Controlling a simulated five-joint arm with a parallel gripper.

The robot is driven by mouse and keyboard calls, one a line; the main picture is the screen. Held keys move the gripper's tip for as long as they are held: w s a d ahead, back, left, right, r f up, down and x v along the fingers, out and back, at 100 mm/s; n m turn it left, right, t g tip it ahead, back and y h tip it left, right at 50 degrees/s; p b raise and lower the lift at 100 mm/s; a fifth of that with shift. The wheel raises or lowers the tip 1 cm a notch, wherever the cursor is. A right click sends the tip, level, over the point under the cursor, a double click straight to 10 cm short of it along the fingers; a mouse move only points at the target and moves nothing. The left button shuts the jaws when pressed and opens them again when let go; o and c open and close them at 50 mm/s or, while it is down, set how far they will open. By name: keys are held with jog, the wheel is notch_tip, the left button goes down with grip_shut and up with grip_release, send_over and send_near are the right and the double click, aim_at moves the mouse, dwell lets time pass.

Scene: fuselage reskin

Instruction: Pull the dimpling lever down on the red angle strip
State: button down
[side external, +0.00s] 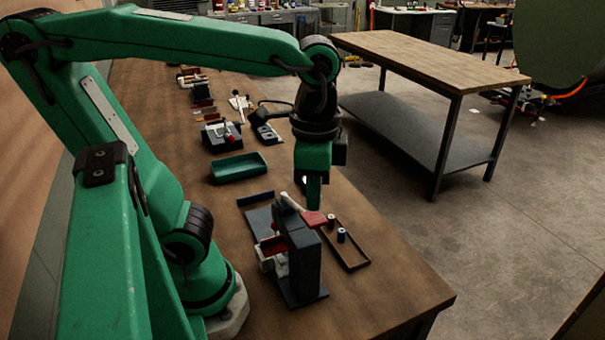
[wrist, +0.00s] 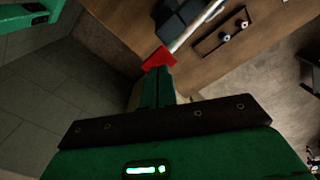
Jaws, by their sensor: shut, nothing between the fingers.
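The dark grey dimpling press (side external: 303,260) stands upright near the table's front edge. Its lever is a pale bar (side external: 291,203) ending in a red grip (side external: 313,218). A red piece (side external: 272,243), seemingly the angle strip, shows low at the press's left side, partly hidden by the press. My gripper (side external: 314,205) points down with its fingers shut and empty, right above the red grip. In the wrist view, the fingertips (wrist: 158,72) meet the red grip (wrist: 157,57) and partly cover it. I cannot tell whether they touch.
A brown tray (side external: 355,263) with small spools lies right of the press. A green open bin (side external: 239,168) and another device (side external: 221,136) stand farther back on the table. A second workbench (side external: 430,60) stands apart behind, across open floor.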

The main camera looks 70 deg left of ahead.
aim_at(313, 216)
jog(key=shift+f, duration=0.1)
jog(key=shift+f, duration=3.65)
jog(key=shift+r, duration=5.55)
jog(key=w+a+f+n+t, duration=0.2)
jog(key=a+f+n+t, duration=0.3)
jog(key=a+n, duration=0.1)
jog(key=shift+w+a+f+t, duration=0.2)
jog(key=shift+a+t, duration=0.1)
jog(key=shift+a, duration=0.3)
